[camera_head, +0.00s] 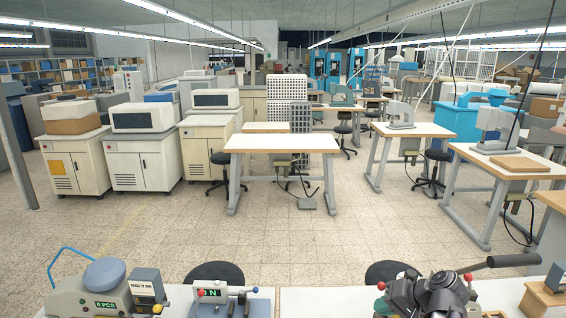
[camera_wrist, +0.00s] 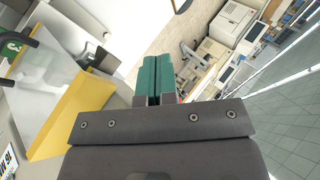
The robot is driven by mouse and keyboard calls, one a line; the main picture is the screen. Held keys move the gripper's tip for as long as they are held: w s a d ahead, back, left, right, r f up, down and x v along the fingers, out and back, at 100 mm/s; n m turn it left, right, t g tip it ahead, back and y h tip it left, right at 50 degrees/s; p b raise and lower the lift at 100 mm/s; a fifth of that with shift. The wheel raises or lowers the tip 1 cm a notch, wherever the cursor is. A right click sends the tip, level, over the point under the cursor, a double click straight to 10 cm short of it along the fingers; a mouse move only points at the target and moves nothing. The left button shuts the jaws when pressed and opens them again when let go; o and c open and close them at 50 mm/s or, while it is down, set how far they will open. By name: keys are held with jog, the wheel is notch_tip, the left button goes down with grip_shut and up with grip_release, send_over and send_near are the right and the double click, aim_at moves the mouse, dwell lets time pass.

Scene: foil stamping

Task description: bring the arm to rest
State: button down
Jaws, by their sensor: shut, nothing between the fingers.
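My gripper (camera_wrist: 153,64) shows in the wrist view, at the centre. Its two teal fingers lie side by side, pressed together, with nothing held between them. The dark grey gripper body fills the lower middle of that view. The wrist view is strongly tilted, with the room running off to the upper right.
A yellow-edged panel (camera_wrist: 70,118) stands left of my gripper. In the head view, a grey machine with a counter (camera_head: 105,290), a small device (camera_head: 222,297) and a dark lever machine (camera_head: 430,296) line the front bench. Open floor lies beyond.

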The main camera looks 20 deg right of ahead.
jog(key=w+a+f+n+g+h, duration=0.1)
jog(key=a+f+n+g+h, duration=0.1)
jog(key=a, duration=1)
jog(key=w+a+f+n+g+h, duration=0.1)
jog(key=a+f+n+g+h, duration=0.2)
jog(key=a, duration=1)
jog(key=f+n+g, duration=0.1)
jog(key=n+g, duration=0.1)
jog(key=shift+w+a+g+h, duration=0.25)
jog(key=shift+w+g+h, duration=0.05)
jog(key=c, duration=1.9)
grip_release()
